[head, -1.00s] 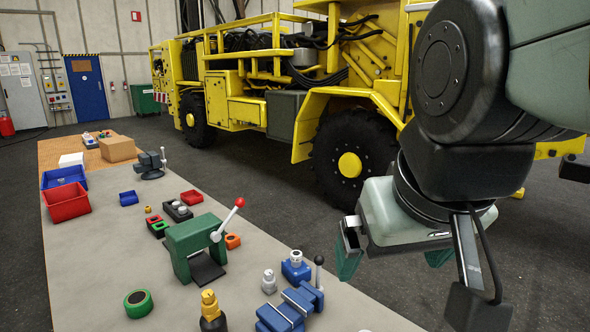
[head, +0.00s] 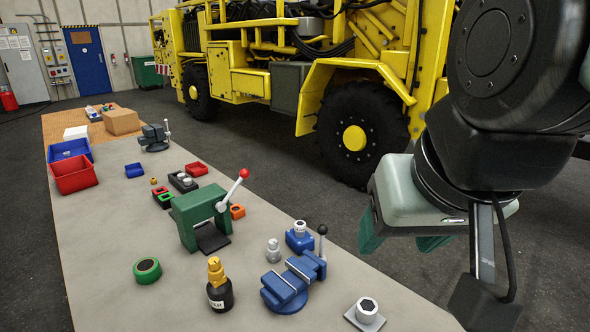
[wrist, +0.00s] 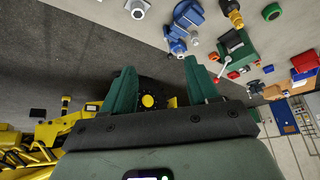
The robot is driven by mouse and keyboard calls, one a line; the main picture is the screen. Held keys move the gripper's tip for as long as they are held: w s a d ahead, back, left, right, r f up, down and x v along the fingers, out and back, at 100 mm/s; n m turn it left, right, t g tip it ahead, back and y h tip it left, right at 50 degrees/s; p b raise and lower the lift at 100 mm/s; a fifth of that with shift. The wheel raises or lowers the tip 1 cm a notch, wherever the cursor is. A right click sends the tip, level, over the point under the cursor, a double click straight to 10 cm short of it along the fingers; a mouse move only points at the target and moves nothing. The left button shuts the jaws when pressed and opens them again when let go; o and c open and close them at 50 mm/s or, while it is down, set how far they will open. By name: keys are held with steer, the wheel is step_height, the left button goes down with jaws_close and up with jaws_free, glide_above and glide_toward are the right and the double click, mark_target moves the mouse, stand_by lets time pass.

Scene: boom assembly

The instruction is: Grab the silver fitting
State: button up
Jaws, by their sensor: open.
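A small silver fitting (head: 273,250) stands upright on the grey table, left of a blue block (head: 300,240) and behind the blue vise (head: 293,282). It also shows small in the wrist view (wrist: 194,39), beside the blue block. A similar silver piece (head: 300,227) sits on the blue block, and another silver round part (head: 367,308) sits on a flat plate at the table's front right. My gripper (head: 402,243) is open and empty, held off the table's right side, away from the fittings. Its two green fingers (wrist: 162,85) are wide apart in the wrist view.
A green press (head: 198,217) with a red-knobbed lever, a dark bottle with a yellow top (head: 219,290) and a green ring (head: 147,270) stand left of the fitting. Red and blue bins (head: 73,175) are farther back. A yellow vehicle (head: 300,70) stands behind the table.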

mark_target(272, 242)
steer(key=w+a+f+m+y, duration=0.1)
steer(key=w+a+f, duration=0.25)
steer(key=w, duration=0.45)
steer(key=w+a+f+m+t, duration=0.1)
steer(key=w+a+f, duration=0.25)
steer(key=w, duration=0.45)
steer(key=w+a+f+m+y, duration=0.1)
steer(key=w+a+f, duration=0.2)
steer(key=w+a, duration=0.35)
steer(key=w+a+f+t+h, duration=0.2)
steer(key=w+f, duration=0.2)
steer(key=f, duration=0.5)
steer(key=w+a+f+t+h, duration=0.2)
steer(key=w+a+f+t, duration=0.15)
steer(key=f, duration=0.55)
steer(key=w+a+f+t+h, duration=0.15)
steer(key=w+f, duration=0.25)
steer(key=f, duration=0.5)
steer(key=shift+t, duration=0.3)
steer(key=x, duration=1.1)
steer(key=shift+f, duration=0.1)
steer(key=shift+w, duration=0.1)
jaws_close()
